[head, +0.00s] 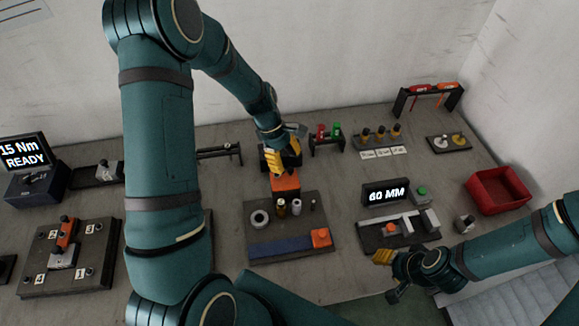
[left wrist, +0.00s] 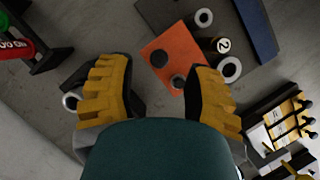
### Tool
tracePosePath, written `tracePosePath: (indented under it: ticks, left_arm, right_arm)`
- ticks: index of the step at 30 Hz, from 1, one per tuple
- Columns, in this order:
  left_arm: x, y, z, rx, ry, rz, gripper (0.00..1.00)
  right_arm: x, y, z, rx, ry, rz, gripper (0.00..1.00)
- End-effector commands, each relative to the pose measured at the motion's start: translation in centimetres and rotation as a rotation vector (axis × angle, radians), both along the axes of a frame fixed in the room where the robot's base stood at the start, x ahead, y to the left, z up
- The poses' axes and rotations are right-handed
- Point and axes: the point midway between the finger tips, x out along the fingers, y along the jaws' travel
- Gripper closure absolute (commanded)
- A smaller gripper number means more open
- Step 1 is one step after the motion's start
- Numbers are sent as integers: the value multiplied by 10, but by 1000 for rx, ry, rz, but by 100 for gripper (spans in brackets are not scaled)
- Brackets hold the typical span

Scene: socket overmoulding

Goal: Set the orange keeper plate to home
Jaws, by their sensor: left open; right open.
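A flat orange plate (head: 286,183), which I take to be the keeper plate, lies at the back edge of a dark fixture board (head: 262,224). In the left wrist view the orange plate (left wrist: 172,42) shows a dark round spot and a grey round piece near its lower corner. My left gripper (head: 281,158) is just behind and above it. Its yellow fingers (left wrist: 160,80) are spread and empty, with the plate partly between them in the picture and its right edge hidden by a finger. My right gripper (head: 386,263) is open and empty, in front of the 60 MM station.
The fixture board carries a ring, small cylinders, a blue strip (head: 285,247) and an orange block (head: 321,237). A 60 MM station (head: 372,237) stands to the right, a red bin (head: 498,190) beyond it. A red-and-green holder (head: 327,141) is close beside the left gripper.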

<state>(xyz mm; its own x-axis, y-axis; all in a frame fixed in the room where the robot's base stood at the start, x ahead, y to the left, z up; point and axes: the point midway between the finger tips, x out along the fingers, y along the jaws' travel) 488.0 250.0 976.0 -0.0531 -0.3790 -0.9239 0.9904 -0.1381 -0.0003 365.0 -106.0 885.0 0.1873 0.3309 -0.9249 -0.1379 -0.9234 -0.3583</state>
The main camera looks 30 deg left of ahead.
Motion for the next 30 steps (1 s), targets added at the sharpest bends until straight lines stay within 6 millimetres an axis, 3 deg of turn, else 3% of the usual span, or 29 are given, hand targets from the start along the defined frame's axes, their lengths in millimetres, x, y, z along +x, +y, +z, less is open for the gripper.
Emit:
tracePosePath:
  ticks: [6, 18, 23, 30]
  left_arm:
    - [-2, -10, -23, -1, 1, 0, 49]
    - [-2, -12, -28, 0, 0, -1, 46]
    - [-2, -12, -28, 0, 0, -1, 100]
    - [-2, -12, -28, -1, 0, -1, 100]
  right_arm:
    - [0, 0, -2, 0, 0, 0, 53]
    - [0, 0, -2, 0, 0, 0, 53]
    - [0, 0, -2, 0, 0, 0, 53]
    - [0, 0, -2, 0, 0, 0, 53]
